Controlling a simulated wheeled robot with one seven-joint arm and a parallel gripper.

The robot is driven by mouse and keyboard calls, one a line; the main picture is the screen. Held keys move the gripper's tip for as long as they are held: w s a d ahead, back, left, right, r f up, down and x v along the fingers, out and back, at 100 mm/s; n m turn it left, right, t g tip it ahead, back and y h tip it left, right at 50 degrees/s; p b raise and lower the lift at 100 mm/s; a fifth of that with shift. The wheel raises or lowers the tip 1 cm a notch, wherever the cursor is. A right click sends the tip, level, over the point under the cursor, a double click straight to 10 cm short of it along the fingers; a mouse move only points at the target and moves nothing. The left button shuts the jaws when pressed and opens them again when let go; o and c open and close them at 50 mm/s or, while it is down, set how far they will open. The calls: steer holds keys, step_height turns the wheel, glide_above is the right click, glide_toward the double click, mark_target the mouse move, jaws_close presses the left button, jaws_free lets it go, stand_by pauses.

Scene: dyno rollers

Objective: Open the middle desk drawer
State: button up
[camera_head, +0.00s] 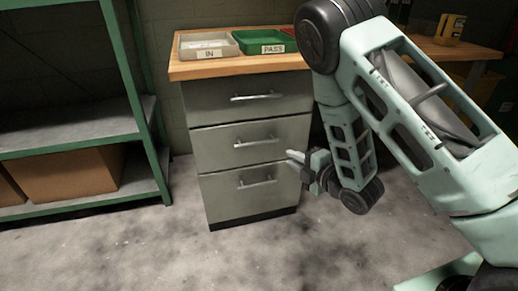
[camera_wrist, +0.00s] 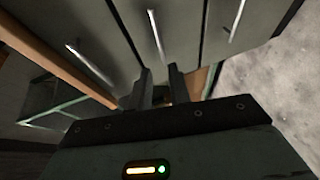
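The grey desk cabinet has three stacked drawers, all shut. The middle drawer (camera_head: 225,150) has a bar handle (camera_head: 257,142). That handle also shows in the wrist view (camera_wrist: 156,37), between the top drawer's handle (camera_wrist: 90,63) and the bottom drawer's handle (camera_wrist: 237,20). My gripper (camera_head: 290,158) is at the right side of the drawers, around the height of the middle and bottom drawers. In the wrist view its two fingers (camera_wrist: 161,82) stand apart with nothing between them. The middle handle lies beyond the fingertips and appears apart from them.
The wooden desktop (camera_head: 220,67) carries an IN tray (camera_head: 207,54) and a green PASS tray (camera_head: 263,50). A green-framed shelf (camera_head: 75,125) with a cardboard box (camera_head: 75,176) stands at the left. The concrete floor (camera_head: 170,250) before the drawers is clear.

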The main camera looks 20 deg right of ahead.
mark_target(259, 143)
steer(key=b+x, duration=0.4)
steer(key=x, duration=1.2)
steer(key=shift+w+a, duration=0.1)
jaws_close()
